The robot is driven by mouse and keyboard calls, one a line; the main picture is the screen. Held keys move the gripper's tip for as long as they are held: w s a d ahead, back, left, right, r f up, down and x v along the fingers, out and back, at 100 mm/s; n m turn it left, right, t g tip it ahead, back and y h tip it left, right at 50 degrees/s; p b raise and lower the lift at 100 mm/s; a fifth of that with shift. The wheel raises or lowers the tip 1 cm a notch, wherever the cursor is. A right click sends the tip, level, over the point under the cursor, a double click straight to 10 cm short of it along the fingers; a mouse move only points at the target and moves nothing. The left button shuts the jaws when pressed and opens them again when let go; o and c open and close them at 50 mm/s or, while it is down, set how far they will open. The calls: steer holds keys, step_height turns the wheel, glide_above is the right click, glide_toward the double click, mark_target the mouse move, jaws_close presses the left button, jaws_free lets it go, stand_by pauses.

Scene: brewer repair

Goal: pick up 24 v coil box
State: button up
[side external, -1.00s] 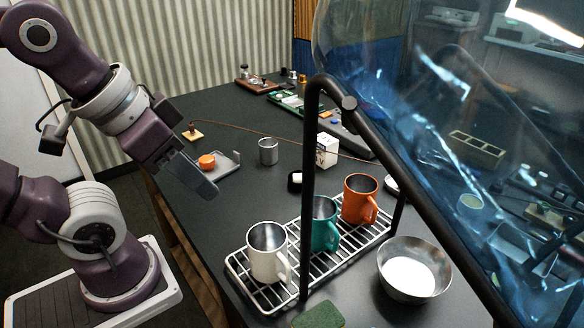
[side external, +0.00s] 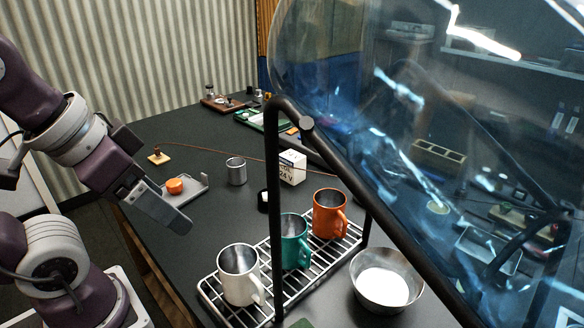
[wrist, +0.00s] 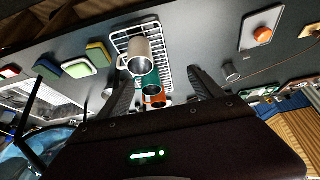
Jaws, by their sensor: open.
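The 24 V coil box (side external: 292,168) is a small white carton with dark lettering reading "24 V". It stands upright on the dark table in the side view, behind the wire rack and right of a metal cup. My gripper (side external: 180,218) is above the table's left side, well left of the box and apart from it. In the wrist view my gripper (wrist: 162,76) shows two dark fingers spread apart with nothing held between them. I cannot make out the box in the wrist view.
A wire rack (side external: 210,291) holds white, green and orange mugs. A metal bowl (side external: 386,287) with white contents sits to its right. A black frame and a tilted clear blue panel (side external: 350,60) stand over the right side. A metal cup (side external: 236,171) and a tray with an orange knob (side external: 174,186) are nearby.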

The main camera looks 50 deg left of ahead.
step_height(320, 180, up, 6)
steer(key=w+a+r, duration=0.2)
steer(key=w+r, duration=0.3)
steer(key=w, duration=0.8)
steer(key=g, duration=0.1)
glide_above(289, 158)
steer(key=s, duration=0.1)
step_height(289, 158, down, 6)
step_height(289, 158, down, 19)
steer(key=shift+f, duration=0.1)
steer(key=x, duration=0.5)
steer(key=w+x, duration=0.1)
steer(key=x, duration=0.1)
steer(key=shift+a, duration=0.25)
steer(key=c, duration=1.7)
